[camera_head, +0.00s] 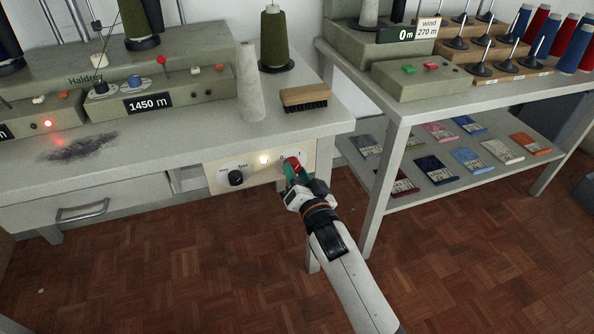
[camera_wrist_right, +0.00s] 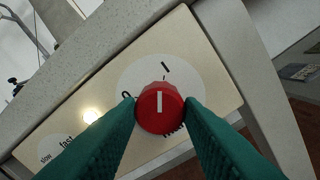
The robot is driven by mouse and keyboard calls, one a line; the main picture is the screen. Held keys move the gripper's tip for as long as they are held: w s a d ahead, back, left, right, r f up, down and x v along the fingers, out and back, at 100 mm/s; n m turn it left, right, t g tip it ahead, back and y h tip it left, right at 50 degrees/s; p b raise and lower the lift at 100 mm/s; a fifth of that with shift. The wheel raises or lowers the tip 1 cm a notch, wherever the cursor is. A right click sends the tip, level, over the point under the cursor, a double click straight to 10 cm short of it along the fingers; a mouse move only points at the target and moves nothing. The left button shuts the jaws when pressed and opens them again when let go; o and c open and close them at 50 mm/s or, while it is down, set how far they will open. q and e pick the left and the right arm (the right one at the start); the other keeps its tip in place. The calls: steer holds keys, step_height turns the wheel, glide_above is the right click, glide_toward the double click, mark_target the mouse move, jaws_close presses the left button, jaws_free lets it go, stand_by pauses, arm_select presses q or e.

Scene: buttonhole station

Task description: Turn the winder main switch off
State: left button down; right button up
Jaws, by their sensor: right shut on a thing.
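The winder main switch is a red round knob (camera_wrist_right: 160,112) with a white line, on a cream panel (camera_head: 224,188) at the front of the table. In the right wrist view the white line points up, close to the I mark (camera_wrist_right: 166,67); the O mark beside the knob is partly hidden by a finger. My right gripper (camera_head: 292,170) has its green fingers shut on the knob, one on each side. A lamp (camera_head: 264,160) on the panel is lit. My left gripper is not in view.
A black speed knob (camera_head: 236,177) sits left on the same panel. A brush (camera_head: 304,97), a grey cone (camera_head: 249,83) and a green thread cone (camera_head: 274,40) stand on the table above. A second table (camera_head: 480,104) with a lower shelf stands to the right.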

steer(key=shift+r+n+p, duration=0.15)
steer(key=shift+n+p, duration=0.85)
steer(key=shift+n, duration=0.2)
steer(key=n+p, duration=0.2)
steer(key=n, duration=0.1)
steer(key=shift+n, duration=0.3)
steer(key=n+p, duration=0.1)
steer(key=n, duration=0.3)
steer(key=shift+p, duration=0.4)
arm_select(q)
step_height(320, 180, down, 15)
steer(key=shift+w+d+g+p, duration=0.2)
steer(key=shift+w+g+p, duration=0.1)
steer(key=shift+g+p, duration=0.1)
arm_select(e)
steer(key=shift+n, duration=2.9)
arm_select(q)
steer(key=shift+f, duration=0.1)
arm_select(e)
steer(key=o, duration=1)
